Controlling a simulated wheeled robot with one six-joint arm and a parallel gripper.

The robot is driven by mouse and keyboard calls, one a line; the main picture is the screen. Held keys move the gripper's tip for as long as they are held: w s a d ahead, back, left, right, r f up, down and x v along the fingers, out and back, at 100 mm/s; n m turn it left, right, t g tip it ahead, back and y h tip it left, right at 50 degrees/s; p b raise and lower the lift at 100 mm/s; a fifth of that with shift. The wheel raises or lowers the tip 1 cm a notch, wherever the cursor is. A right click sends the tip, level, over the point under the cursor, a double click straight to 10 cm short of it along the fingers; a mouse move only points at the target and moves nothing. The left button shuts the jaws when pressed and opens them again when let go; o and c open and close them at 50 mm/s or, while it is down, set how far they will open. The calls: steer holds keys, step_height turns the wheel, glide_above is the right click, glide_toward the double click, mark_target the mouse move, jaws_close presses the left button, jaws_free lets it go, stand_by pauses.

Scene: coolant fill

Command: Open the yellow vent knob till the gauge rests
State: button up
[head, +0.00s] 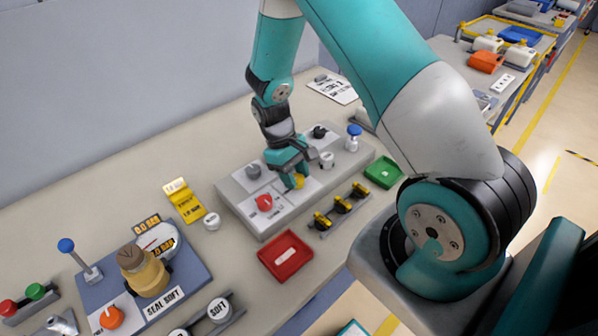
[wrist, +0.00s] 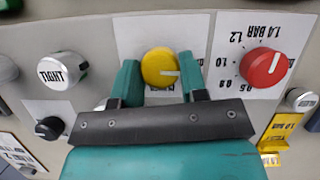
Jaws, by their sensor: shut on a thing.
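In the head view the knob (head: 299,182) is partly hidden by my gripper (head: 291,178). In the wrist view the two teal fingers of my gripper (wrist: 160,82) stand at either side of the knob and are shut on it. A round white gauge (head: 156,236) stands on the blue board at the left in the head view, with dark and yellow BAR labels beside it. Its needle is too small to read.
A red knob (wrist: 263,67) with a bar scale is close at the right in the wrist view. A silver TIGHT knob (wrist: 64,70) is at the left. A red tray (head: 286,255) and a green tray (head: 384,172) lie near the grey panel (head: 245,212).

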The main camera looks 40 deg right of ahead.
steer(key=shift+s, duration=0.25)
steer(key=o, duration=0.9)
steer(key=shift+w, duration=0.1)
steer(key=shift+w+r, duration=0.3)
steer(key=shift+r, duration=0.2)
steer(key=b+v, duration=0.3)
steer(key=v, duration=1.3)
steer(key=shift+r, duration=0.15)
